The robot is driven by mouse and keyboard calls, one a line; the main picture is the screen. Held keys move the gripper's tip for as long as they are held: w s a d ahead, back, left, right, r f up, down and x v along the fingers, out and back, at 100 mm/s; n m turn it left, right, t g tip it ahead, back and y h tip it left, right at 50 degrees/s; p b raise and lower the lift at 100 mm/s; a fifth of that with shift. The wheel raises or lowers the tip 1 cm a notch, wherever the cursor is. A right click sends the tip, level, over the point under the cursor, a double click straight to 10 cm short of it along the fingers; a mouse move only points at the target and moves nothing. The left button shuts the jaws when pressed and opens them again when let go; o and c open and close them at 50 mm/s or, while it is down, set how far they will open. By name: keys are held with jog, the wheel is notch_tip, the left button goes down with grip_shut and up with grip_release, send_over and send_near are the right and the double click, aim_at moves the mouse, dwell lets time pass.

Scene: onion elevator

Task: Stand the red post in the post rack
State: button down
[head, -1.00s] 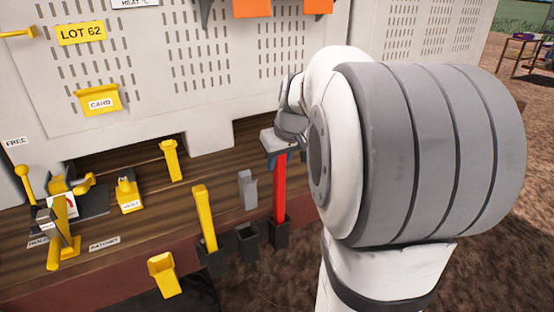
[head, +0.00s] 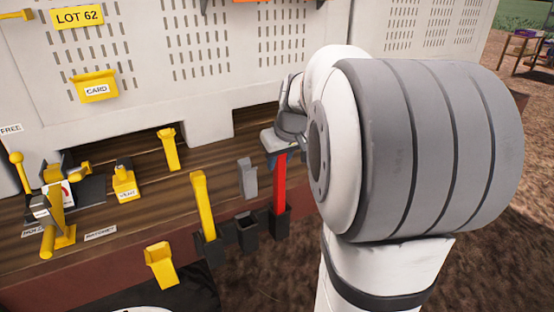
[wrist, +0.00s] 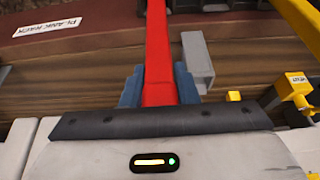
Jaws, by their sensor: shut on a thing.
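The red post (head: 279,185) is upright in the head view, its lower end inside the right dark socket of the post rack (head: 281,226). My gripper (head: 276,158) is shut on its upper part. In the wrist view the red post (wrist: 159,50) runs between the blue fingers of my gripper (wrist: 159,90). The middle socket (head: 247,232) of the rack looks empty. A yellow post (head: 203,205) stands in the left socket. The bottom of the red post is hidden inside its socket.
A grey bracket (head: 247,177) stands just behind the rack, close to the red post. Yellow handles (head: 167,148) and a yellow-and-grey mechanism (head: 58,205) are on the wooden bench to the left. The pale machine wall rises behind. Bare ground lies to the right.

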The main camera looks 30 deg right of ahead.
jog(key=c, duration=1.1)
grip_release()
jog(key=shift+o, duration=0.2)
jog(key=v, duration=0.8)
jog(key=s+a+f+g, duration=0.1)
jog(key=s+a+f, duration=1.2)
jog(key=s, duration=0.3)
jog(key=shift+s+a+f+g+b, duration=0.2)
jog(key=shift+a+g+b, duration=0.1)
jog(key=shift+a, duration=0.6)
